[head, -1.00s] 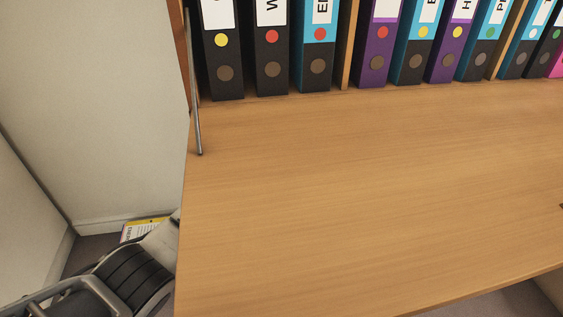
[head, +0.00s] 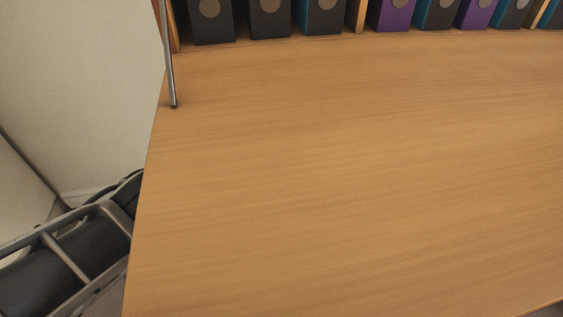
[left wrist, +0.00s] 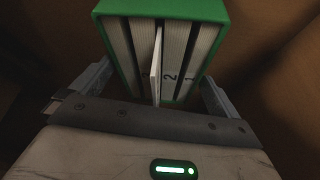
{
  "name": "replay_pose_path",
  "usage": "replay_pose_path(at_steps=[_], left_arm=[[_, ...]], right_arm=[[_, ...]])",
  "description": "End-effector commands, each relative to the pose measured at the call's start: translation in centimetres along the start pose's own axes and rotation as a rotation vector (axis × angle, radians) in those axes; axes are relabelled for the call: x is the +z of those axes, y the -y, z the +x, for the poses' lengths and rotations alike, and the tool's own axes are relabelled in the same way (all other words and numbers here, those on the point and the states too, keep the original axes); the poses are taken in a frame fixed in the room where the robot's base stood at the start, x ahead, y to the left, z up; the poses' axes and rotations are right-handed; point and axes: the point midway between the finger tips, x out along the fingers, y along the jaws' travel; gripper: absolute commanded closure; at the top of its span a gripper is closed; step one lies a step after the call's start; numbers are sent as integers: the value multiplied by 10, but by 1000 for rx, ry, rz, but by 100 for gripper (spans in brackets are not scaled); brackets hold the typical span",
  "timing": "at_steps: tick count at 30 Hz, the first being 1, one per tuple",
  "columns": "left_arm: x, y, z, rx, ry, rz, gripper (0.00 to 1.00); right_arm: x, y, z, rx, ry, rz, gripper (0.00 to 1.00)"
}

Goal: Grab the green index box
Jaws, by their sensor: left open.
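The green index box (left wrist: 217,11) shows in the left wrist view, with a green shell and white numbered dividers inside, one standing out from the others. My left gripper (left wrist: 155,88) is open, with one finger on each side of the box. Whether the fingers touch it cannot be told. My right gripper is in neither view.
The wooden desk top (head: 330,170) is bare and wide. Several binders (head: 322,16) stand along its back edge. A metal stay (head: 169,60) rises at the desk's left back corner. A pale wall (head: 75,80) stands to the left. Brown surfaces surround the box in the wrist view.

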Motion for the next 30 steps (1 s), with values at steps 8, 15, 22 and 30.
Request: replay_pose_path(at_steps=[8,15,22,30], left_arm=[[0,0,-1,1,-1,1,0],[1,-1,1,2,0,1,0],[2,-1,3,2,0,1,0],[2,0,4,2,0,1,17]], right_arm=[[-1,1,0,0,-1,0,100],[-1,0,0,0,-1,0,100],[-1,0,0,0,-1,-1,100],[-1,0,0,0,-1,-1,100]])
